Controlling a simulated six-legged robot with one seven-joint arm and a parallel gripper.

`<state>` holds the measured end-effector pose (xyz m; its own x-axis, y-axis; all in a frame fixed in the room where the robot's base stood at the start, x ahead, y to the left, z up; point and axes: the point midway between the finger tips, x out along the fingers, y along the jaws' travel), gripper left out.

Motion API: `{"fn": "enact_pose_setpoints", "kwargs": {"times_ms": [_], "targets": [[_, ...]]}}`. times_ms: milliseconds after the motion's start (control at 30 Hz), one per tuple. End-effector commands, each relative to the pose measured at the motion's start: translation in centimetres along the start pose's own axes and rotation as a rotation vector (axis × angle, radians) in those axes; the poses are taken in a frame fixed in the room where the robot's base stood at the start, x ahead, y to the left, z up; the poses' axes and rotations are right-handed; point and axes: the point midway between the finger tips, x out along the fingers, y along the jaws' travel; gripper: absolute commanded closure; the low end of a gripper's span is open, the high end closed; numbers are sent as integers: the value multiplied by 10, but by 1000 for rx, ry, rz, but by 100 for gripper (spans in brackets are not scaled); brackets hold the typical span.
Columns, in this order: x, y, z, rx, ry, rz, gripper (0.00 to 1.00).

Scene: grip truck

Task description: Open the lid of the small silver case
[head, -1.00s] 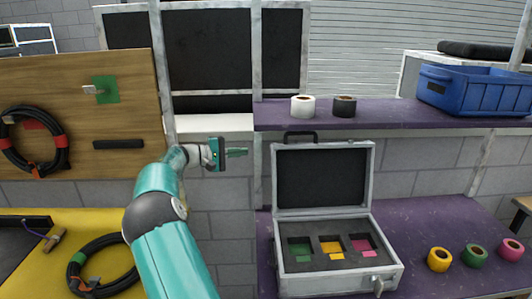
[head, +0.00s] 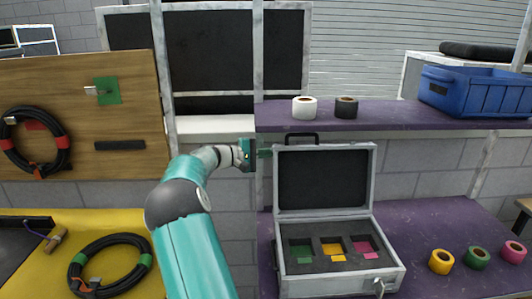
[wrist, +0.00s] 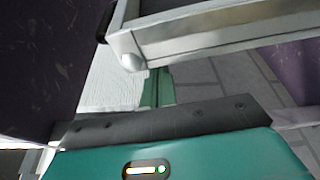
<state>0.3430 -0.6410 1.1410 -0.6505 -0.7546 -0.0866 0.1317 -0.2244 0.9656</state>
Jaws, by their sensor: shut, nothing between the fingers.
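The small silver case (head: 340,283) stands on the lower purple shelf with its lid (head: 372,178) standing upright, dark lining facing me. Its foam holds green, yellow and pink squares in cutouts. My gripper (head: 265,153) is shut and empty, its fingertips at the upper left edge of the lid. In the wrist view, the green fingers (wrist: 157,86) lie just below a metal corner of the lid (wrist: 132,52) and are partly hidden by it. I cannot tell whether they touch it.
White (head: 304,107) and black (head: 346,107) tape rolls and a blue bin (head: 474,93) sit on the upper purple shelf (head: 390,116). Yellow, green and pink rolls (head: 478,257) stand right of the case.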

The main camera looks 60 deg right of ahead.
Motion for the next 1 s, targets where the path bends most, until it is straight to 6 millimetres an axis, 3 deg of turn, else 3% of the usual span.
{"fn": "enact_pose_setpoints", "kwargs": {"times_ms": [500, 867, 1000], "targets": [[-4, 1, 7, 14, 2, 6, 100], [-21, 8, 54, 212, 3, 75, 100], [-23, 9, 62, 219, 2, 77, 100]]}}
